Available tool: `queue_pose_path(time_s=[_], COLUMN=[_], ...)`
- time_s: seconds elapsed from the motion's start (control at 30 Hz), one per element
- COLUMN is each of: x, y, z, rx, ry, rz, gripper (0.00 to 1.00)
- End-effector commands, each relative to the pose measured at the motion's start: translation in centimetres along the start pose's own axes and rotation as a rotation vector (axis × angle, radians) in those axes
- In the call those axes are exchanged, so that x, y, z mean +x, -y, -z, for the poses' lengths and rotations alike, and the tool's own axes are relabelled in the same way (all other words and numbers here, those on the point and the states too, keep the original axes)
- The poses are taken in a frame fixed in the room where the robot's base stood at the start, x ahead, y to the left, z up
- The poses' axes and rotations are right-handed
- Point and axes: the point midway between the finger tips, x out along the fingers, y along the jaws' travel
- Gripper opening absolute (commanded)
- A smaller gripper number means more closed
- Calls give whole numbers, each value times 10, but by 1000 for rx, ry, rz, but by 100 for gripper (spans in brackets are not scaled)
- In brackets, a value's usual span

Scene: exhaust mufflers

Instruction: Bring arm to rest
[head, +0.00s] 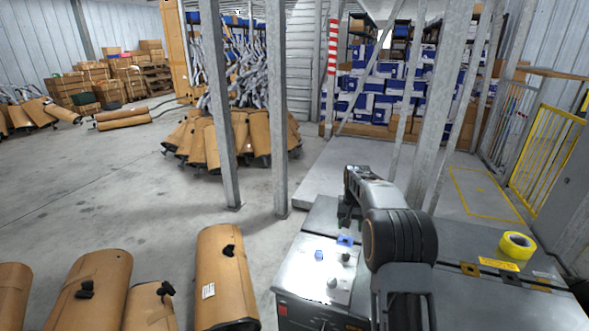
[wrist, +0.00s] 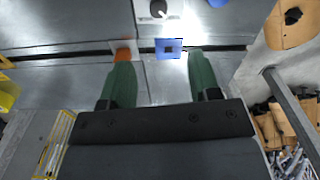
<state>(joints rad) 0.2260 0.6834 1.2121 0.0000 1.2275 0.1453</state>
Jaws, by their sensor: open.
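My gripper (head: 347,215) is above the grey metal cabinet top (head: 300,262), to the right of the steel posts. In the wrist view, its two green fingers (wrist: 161,62) stand wide apart with nothing held between them. A small blue square piece (wrist: 168,48) shows beyond the fingertips, near a dark seam in the metal surface. My arm is bent and covers part of the cabinet top in the head view.
A blue knob (head: 319,255) and a grey knob (head: 346,257) are on the cabinet. Yellow tape (head: 517,244) lies at right. Steel posts (head: 277,110) stand close behind. Brown wrapped mufflers (head: 222,275) are at front left. Open floor (head: 110,200) lies at left.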

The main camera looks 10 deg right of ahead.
Motion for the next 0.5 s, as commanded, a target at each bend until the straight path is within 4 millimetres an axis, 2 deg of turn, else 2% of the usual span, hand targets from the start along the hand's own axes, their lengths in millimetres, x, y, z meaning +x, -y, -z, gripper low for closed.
queue_pose_path(time_s=[0.1,0.17,0.27,0.5], x=[27,30,8,-66], y=[-2,-4,0,8], z=[-16,-32,-73,-193], rx=[-27,-44,-92,-222], ry=[38,51,48,-31], rz=[-4,-5,-3,9], gripper=[57,57,57,57])
